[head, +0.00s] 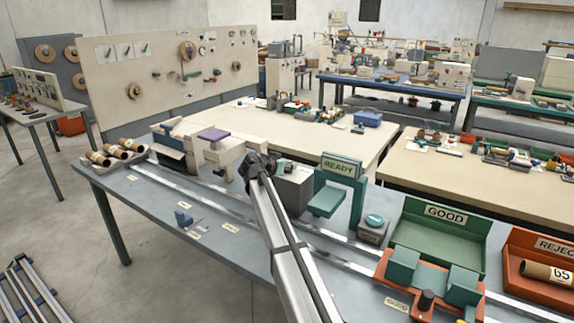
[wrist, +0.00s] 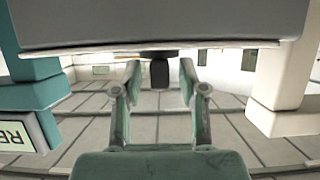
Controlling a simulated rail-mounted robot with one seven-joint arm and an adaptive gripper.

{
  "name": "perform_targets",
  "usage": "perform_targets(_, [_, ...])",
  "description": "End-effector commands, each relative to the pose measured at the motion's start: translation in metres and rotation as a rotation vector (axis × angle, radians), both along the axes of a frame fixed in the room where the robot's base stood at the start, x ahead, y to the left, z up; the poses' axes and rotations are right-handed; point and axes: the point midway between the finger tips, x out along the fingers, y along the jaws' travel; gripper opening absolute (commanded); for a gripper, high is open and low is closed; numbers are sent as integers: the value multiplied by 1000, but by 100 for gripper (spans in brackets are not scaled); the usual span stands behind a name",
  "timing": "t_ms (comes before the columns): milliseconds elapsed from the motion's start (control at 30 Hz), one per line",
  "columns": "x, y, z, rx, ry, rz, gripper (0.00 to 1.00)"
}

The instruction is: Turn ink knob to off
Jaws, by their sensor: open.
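A dark knob-like piece (wrist: 160,73), which looks like the ink knob, shows in the wrist view at the edge of a large grey box (wrist: 160,25). My gripper (wrist: 160,67) is open, with one greenish finger on each side of the dark piece. Gaps show on both sides, and I see no contact. The knob's setting cannot be read. In the head view the grey box (head: 294,187) stands on the bench just right of my arm's dark end.
A green READY stand (head: 341,170) is right of the grey box; its sign is upside down in the wrist view (wrist: 18,133). A cream frame with a purple top (head: 214,134) stands left. Rails run along the bench. A green GOOD bin (head: 440,234) and orange REJECT bin (head: 535,283) are at right.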

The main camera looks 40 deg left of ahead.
Motion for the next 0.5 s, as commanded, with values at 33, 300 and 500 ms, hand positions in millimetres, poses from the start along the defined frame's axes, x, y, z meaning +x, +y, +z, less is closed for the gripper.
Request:
perform_targets(33, [2,1,-1,0,0,0,42])
perform_targets(300, [2,1,-1,0,0,1,42])
perform_targets(500, [2,1,-1,0,0,1,0])
